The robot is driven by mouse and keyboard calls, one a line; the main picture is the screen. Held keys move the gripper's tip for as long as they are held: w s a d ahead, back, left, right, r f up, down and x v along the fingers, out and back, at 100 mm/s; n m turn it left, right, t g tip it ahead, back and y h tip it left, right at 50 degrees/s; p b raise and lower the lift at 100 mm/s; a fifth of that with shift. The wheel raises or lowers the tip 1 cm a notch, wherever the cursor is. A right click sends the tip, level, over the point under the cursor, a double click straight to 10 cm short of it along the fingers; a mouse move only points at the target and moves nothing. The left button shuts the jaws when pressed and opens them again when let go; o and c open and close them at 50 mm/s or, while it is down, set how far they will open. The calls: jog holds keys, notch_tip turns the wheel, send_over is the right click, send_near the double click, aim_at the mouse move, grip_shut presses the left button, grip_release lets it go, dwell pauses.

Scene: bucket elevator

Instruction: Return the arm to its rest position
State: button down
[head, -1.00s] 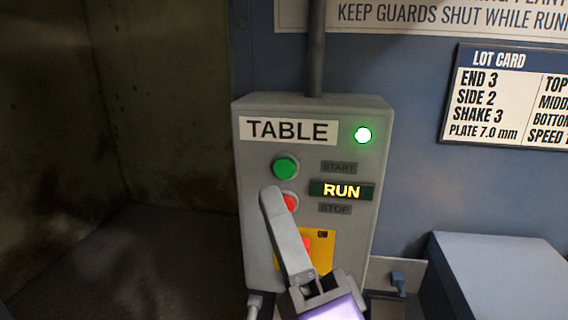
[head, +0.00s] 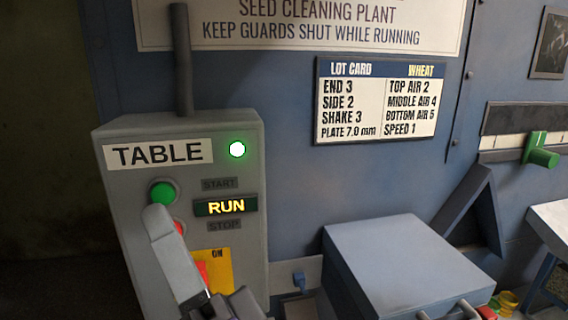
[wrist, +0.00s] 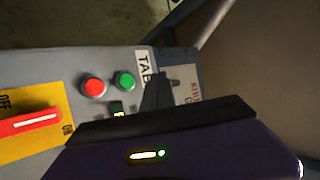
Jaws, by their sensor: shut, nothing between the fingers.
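My gripper (head: 157,214) is shut and empty in front of the grey TABLE control box (head: 120,240), its tip just below the green start button (head: 163,192). It partly hides the red stop button (head: 179,227) and the red switch handle (head: 202,271) on a yellow plate (head: 222,268). I cannot tell whether it touches the box. The wrist view shows my dark finger (wrist: 157,92), the red button (wrist: 93,87), the green button (wrist: 124,79) and the red handle (wrist: 30,123) near the ON mark. The box display (head: 226,206) reads RUN, and a green lamp (head: 237,149) is lit.
A blue-grey box (head: 400,255) with a handle stands right of the control box. A lot card (head: 370,101) hangs on the blue wall. A green knob (head: 542,152) on a slotted plate sticks out at the right. A pipe (head: 181,60) rises from the control box.

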jog(key=s+d+f+n+t+h, duration=0.1)
jog(key=s+d+f+n+h, duration=0.3)
jog(key=d+f, duration=0.65)
jog(key=s+d+f+n+t+h, duration=0.1)
jog(key=s+d+f+t+h, duration=0.1)
jog(key=d+f+h, duration=0.7)
jog(key=s+d+f+g+h, duration=0.2)
jog(key=s+d+f, duration=0.4)
jog(key=s, duration=0.3)
jog(key=s+d+f+g+h, duration=0.3)
jog(key=s+d+f, duration=0.4)
jog(key=s+f, duration=0.2)
jog(key=shift+s+d+f+g, duration=0.25)
jog(key=shift+s+g, duration=0.15)
jog(key=shift+s, duration=0.2)
dwell(0.6)
